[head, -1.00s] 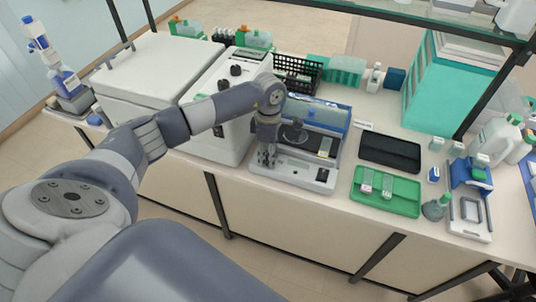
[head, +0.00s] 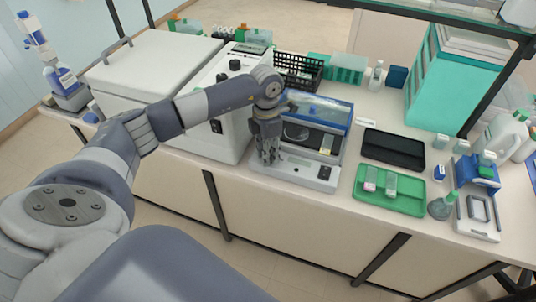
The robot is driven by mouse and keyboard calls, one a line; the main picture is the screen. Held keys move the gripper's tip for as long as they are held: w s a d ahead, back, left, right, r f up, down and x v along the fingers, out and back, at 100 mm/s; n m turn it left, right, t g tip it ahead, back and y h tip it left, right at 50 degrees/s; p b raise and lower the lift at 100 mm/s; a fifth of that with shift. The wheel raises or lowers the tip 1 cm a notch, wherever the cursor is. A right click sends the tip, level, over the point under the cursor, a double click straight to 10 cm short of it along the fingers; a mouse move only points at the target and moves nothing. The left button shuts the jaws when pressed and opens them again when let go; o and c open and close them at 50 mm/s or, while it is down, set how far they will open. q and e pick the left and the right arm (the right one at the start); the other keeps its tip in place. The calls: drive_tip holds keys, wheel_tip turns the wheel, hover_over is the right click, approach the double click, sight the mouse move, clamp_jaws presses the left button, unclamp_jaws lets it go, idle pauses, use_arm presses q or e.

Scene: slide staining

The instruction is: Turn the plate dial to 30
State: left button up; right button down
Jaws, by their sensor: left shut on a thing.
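The plate device (head: 318,172) is a light grey unit with a dark top and a raised blue-edged clear lid, standing at the front of the bench. My left gripper (head: 269,157) points down at the left end of its front panel and is shut on the plate dial. The fingers hide the dial, so its pointer and the number 30 cannot be read. A small dark switch (head: 325,172) shows at the right of the front panel. My right gripper is not in view.
A white machine with knobs (head: 217,130) stands close on the left of the plate device. To the right lie a black tray (head: 394,149) and a green tray (head: 410,205) with small items. A black rack (head: 300,72) stands behind.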

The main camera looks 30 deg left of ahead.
use_arm(q)
drive_tip(key=shift+n+b, duration=0.35)
drive_tip(key=shift+n, duration=0.75)
drive_tip(key=o, duration=1.1)
drive_tip(key=r, duration=1.2)
drive_tip(key=shift+a, duration=0.35)
drive_tip(key=shift+d, duration=0.1)
